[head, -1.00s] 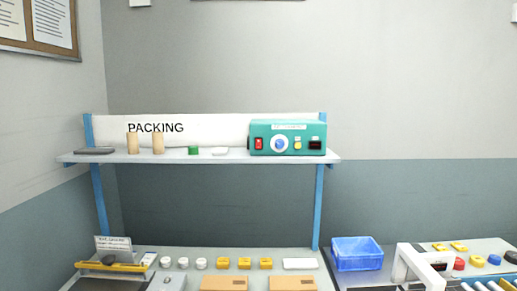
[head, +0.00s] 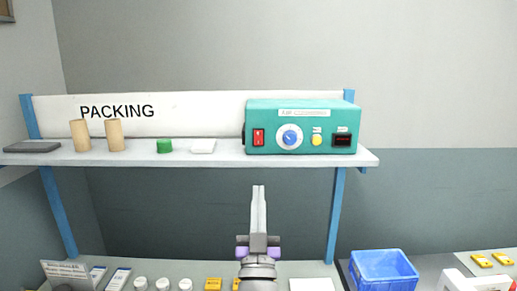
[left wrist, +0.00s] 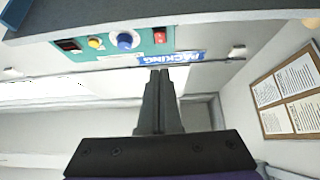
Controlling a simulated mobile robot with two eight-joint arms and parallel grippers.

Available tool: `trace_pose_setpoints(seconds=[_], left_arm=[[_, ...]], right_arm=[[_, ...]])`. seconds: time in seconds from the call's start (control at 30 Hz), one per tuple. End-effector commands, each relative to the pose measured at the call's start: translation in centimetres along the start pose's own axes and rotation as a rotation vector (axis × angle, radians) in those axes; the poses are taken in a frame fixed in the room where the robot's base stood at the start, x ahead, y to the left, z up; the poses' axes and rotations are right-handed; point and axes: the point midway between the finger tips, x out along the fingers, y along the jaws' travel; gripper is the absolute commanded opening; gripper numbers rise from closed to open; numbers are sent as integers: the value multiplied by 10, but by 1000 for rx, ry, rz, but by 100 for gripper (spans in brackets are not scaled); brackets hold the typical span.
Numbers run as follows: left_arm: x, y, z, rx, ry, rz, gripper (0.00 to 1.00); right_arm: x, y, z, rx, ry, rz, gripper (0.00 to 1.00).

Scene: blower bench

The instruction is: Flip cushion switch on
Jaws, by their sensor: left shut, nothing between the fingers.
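The teal control box (head: 300,113) stands on the shelf below the wall. My left gripper (head: 258,188) is shut and empty, pointing up, below the shelf edge and apart from the switch. My right gripper is not in view.
The shelf (head: 225,158) also holds two tan cylinders (head: 97,135), a green cap (head: 164,146), a white block (head: 203,146) and a dark flat item (head: 33,147). Below are a blue bin (head: 383,270) and a bench with small parts. The space before the shelf is open.

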Motion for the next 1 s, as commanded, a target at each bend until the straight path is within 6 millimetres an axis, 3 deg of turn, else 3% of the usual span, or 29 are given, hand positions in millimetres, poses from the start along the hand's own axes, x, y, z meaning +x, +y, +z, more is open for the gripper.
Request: trace_pose_setpoints(seconds=[0.4,0.53,0.67,1.0], left_arm=[[2,0,-3,0,18,-12,0],[10,0,-4,1,18,-13,0],[31,0,-5,0,18,-13,0],[104,-1,-7,1,19,-13,0]], right_arm=[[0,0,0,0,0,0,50],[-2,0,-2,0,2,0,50],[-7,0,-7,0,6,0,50],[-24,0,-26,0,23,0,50]])
